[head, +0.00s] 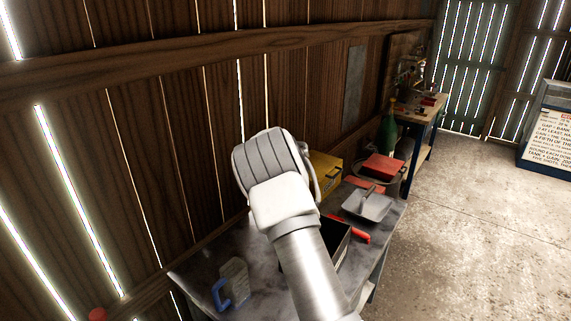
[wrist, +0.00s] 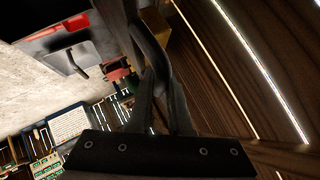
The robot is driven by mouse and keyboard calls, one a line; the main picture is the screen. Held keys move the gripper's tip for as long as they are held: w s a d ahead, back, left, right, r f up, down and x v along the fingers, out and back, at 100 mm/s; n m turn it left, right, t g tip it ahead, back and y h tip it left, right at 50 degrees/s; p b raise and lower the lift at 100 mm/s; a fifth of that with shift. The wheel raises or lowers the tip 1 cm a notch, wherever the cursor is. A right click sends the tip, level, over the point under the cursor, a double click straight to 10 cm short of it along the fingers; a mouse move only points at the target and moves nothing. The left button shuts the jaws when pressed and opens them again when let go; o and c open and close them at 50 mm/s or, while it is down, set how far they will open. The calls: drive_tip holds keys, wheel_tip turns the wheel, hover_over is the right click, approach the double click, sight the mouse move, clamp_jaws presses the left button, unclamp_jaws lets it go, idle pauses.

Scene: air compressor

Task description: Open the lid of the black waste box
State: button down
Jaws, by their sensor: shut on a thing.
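The black waste box (head: 338,246) stands on the grey workbench (head: 190,275) in the head view, partly hidden behind my white arm. Its dark inside and a pale rim show to the right of the arm. In the wrist view my gripper (wrist: 157,85) has its dark fingers close together, shut on a dark piece that looks like the box's lid (wrist: 116,14). Dark on dark, the exact contact is hard to make out. In the head view my arm hides the gripper.
A grey tray (head: 366,207), a red box (head: 383,167) and a yellow box (head: 325,172) stand farther back. A blue-handled grey object (head: 232,278) lies at the near left. The plank wall (head: 150,150) is close on the left; open floor (head: 460,240) lies right.

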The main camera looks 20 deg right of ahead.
drive_tip(key=shift+w+a, duration=0.15)
idle(0.4)
drive_tip(key=c, duration=0.9)
unclamp_jaws()
drive_tip(key=shift+o, duration=0.2)
drive_tip(key=b+v, duration=0.1)
drive_tip(key=v, duration=1.6)
drive_tip(key=shift+r+b, duration=0.15)
drive_tip(key=shift+b, duration=0.2)
drive_tip(key=shift+a, duration=0.15)
